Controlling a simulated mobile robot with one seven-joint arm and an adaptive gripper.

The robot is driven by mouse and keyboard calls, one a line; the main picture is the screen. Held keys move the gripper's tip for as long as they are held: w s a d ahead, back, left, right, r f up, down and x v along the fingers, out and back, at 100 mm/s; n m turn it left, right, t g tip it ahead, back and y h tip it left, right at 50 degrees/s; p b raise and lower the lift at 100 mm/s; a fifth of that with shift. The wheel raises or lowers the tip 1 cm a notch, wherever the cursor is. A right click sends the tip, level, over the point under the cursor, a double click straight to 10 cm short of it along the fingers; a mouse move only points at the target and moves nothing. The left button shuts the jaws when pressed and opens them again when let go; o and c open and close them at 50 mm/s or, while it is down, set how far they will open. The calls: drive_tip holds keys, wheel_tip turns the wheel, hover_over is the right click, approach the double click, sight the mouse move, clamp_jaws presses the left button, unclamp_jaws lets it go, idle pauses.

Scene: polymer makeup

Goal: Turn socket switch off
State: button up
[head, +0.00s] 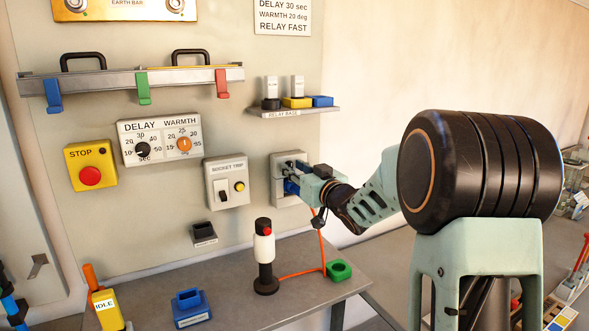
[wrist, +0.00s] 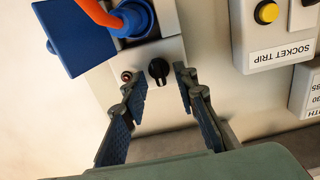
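The socket box (head: 280,185) is a light grey box on the wall panel. In the wrist view, the socket box (wrist: 170,50) carries a small black rotary switch (wrist: 158,69), with a small red lamp (wrist: 127,76) to its left. A blue plug (wrist: 110,28) with an orange cable (wrist: 96,10) is in the socket above the switch in that view. My gripper (wrist: 157,88) is open and empty, its fingertips on either side of the switch. The left fingertip overlaps the lamp's surroundings; contact is unclear. In the head view, my gripper (head: 300,172) hides much of the box front.
The socket trip box (head: 227,183), with a rocker and yellow button, is on the panel just left of the socket box. A relay shelf (head: 295,111) is above.

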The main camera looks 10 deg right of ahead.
drive_tip(key=shift+c, duration=0.3)
clamp_jaws()
drive_tip(key=shift+f+n+b, duration=0.1)
drive_tip(key=shift+n+b, duration=0.2)
drive_tip(key=shift+b, duration=0.1)
drive_tip(key=n+b, duration=1)
drive_tip(key=n, duration=0.1)
drive_tip(key=n+b, duration=0.5)
drive_tip(key=n, duration=0.1)
drive_tip(key=shift+s+a+f, duration=0.1)
drive_tip(key=shift+a+f, duration=0.1)
drive_tip(key=shift+f, duration=0.05)
drive_tip(key=shift+n, duration=0.3)
